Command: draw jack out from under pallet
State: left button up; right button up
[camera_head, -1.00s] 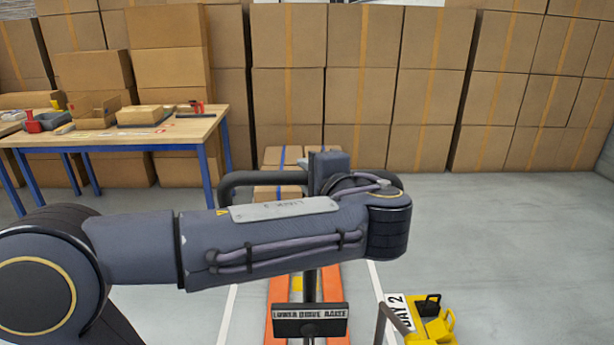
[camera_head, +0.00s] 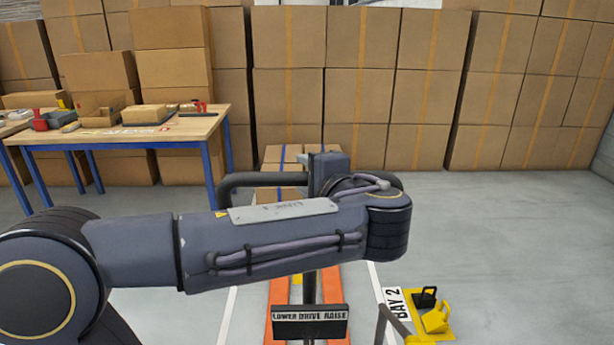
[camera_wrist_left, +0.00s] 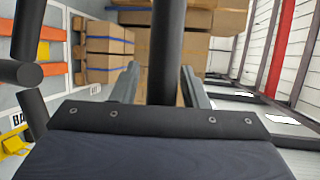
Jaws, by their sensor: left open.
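The pallet jack shows its orange forks (camera_head: 333,285), a black handle bar (camera_head: 255,180) and a control plate (camera_head: 310,322) reading "LOWER DRIVE RAISE". The pallet load of strapped cartons (camera_head: 282,155) stands beyond, partly hidden by my arm; it also shows in the left wrist view (camera_wrist_left: 105,45), on a wooden pallet. I cannot tell whether the fork tips are under the pallet. My left gripper (camera_head: 322,160) is at the handle's top. In the left wrist view its fingers (camera_wrist_left: 158,72) are apart, on either side of a black bar (camera_wrist_left: 167,45). My right gripper is out of view.
A workbench (camera_head: 165,132) with boxes and tools stands at the left. Stacked cartons (camera_head: 360,95) wall off the back. A yellow plate (camera_head: 443,329) with yellow and black chock-like pieces lies beside the "BAY 2" sign (camera_head: 396,302).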

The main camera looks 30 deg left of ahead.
pick_arm(q)
jog(key=shift+o, duration=0.3)
jog(key=v, duration=0.8)
dwell(0.4)
